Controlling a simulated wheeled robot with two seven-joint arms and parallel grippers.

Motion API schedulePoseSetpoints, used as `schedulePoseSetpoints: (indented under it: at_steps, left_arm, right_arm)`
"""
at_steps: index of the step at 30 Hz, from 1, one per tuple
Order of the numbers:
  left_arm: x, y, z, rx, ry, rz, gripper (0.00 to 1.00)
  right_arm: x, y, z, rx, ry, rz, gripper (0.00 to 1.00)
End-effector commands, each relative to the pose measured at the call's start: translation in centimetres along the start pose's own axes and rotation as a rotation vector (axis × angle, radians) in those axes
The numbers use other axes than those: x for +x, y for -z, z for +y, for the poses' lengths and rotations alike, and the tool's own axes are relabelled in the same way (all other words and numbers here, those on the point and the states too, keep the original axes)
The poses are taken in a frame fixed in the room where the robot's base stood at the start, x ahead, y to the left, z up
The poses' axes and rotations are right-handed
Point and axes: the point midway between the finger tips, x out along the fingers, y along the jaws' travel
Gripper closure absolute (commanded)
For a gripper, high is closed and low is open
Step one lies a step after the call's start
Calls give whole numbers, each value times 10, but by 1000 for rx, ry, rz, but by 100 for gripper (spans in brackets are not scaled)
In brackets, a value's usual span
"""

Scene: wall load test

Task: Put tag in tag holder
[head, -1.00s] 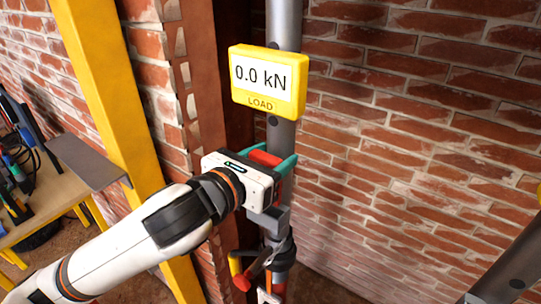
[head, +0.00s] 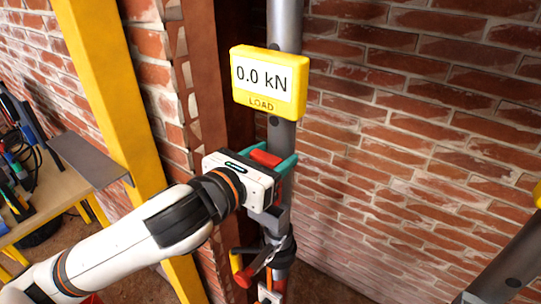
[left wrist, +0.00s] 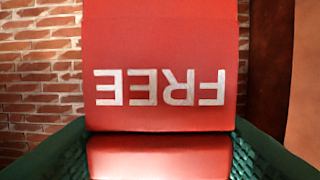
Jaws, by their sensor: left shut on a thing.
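A red tag (left wrist: 160,50) fills the middle of the left wrist view. It bears the white word FREE, upside down in that view. My left gripper (left wrist: 160,155) is shut on it, with a green finger on each side of its lower red part. In the head view the left gripper (head: 281,165) is at the grey pole, below the yellow load display, and the tag (head: 264,158) shows only as a small red patch. I cannot make out the tag holder; the gripper hides part of the pole there. My right gripper is not in view.
The yellow display (head: 268,82) reads 0.0 kN on the grey pole (head: 285,25). Clamps and a lever (head: 262,262) sit lower on the pole. A yellow post (head: 108,90) stands left. A bench (head: 45,195) with tools is at far left, and a brick wall (head: 420,130) is behind.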

Motion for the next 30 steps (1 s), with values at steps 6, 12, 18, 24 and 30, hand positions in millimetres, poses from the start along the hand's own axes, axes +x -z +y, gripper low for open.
schedulePoseSetpoints:
  at_steps: [6, 12, 18, 24, 30]
  left_arm:
    - [0, 0, 0, 0, 1, 0, 70]
    - [1, -4, 0, 0, 1, 0, 70]
    - [2, -10, -1, 0, 3, 0, 70]
    - [2, -15, -1, 1, 2, 0, 70]
    - [2, -15, -1, 1, 1, 0, 70]
  right_arm:
    - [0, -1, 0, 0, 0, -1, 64]
    - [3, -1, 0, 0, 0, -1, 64]
    - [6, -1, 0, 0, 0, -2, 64]
    - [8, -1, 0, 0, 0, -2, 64]
    - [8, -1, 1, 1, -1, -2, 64]
